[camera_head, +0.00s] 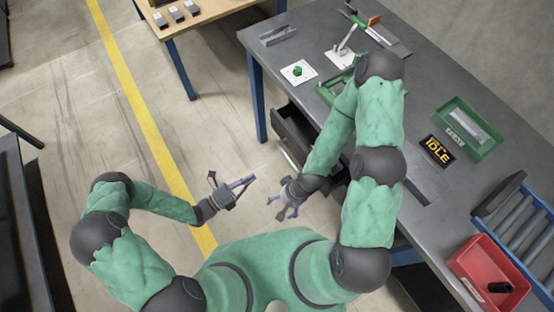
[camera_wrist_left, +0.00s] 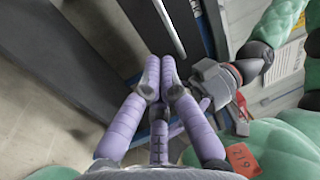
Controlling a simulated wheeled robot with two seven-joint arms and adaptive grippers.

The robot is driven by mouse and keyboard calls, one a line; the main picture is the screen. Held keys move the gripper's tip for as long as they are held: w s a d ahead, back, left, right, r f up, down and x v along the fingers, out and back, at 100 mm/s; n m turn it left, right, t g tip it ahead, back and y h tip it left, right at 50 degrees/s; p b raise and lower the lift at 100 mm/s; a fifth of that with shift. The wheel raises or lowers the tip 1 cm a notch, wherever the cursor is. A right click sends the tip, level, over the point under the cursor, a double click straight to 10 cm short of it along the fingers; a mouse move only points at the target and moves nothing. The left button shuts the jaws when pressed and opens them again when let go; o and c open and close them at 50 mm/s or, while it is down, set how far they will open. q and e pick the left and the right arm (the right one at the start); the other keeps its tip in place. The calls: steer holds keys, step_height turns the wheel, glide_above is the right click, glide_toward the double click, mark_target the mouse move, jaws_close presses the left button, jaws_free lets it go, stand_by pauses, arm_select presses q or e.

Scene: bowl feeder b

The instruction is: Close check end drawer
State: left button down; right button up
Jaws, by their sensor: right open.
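The dark drawer (camera_head: 294,128) under the grey workbench stands pulled out, with its inside visible and a pale bar handle (camera_head: 290,157) on its front. My right forearm crosses in front of part of it. My left gripper (camera_head: 252,181) is in front of the drawer, apart from it. In the left wrist view its purple fingers (camera_wrist_left: 161,72) have their tips close together, with nothing seen between them; whether they are fully shut is unclear. The handle bar (camera_wrist_left: 170,28) is beyond them. My right gripper (camera_head: 279,207) is open and empty, below the drawer front in the head view.
The workbench (camera_head: 400,110) holds a green tray (camera_head: 470,140), an IDLE sign (camera_head: 437,150) and a white card with a green part (camera_head: 298,72). A red bin (camera_head: 475,270) is at lower right. Blue bench legs (camera_head: 257,100) stand near the drawer. Floor left of the drawer is clear.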

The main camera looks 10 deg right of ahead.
arm_select(q)
steer(key=b, duration=0.2)
glide_toward(293, 150)
steer(key=d+r, duration=0.2)
steer(key=shift+w+d+r, duration=0.25)
steer(key=shift+w+d, duration=0.05)
steer(key=shift+w, duration=0.05)
arm_select(e)
step_height(293, 150, down, 2)
steer(key=shift+f, duration=0.25)
arm_select(q)
steer(key=x, duration=0.2)
steer(key=f+x, duration=0.1)
steer(key=x, duration=0.5)
steer(key=shift+w+d+f, duration=0.1)
steer(key=shift+d+f, duration=0.1)
steer(key=shift+d, duration=0.05)
arm_select(e)
steer(key=shift+a+r, duration=0.1)
arm_select(q)
steer(key=shift+a, duration=0.1)
steer(key=shift+a, duration=0.2)
steer(key=p+v, duration=0.2)
steer(key=v, duration=1.1)
steer(key=shift+s+a+f, duration=0.15)
steer(key=shift+s+a, duration=0.05)
steer(key=shift+a, duration=0.1)
arm_select(e)
steer(key=shift+a+r, duration=0.25)
steer(key=shift+r, duration=0.8)
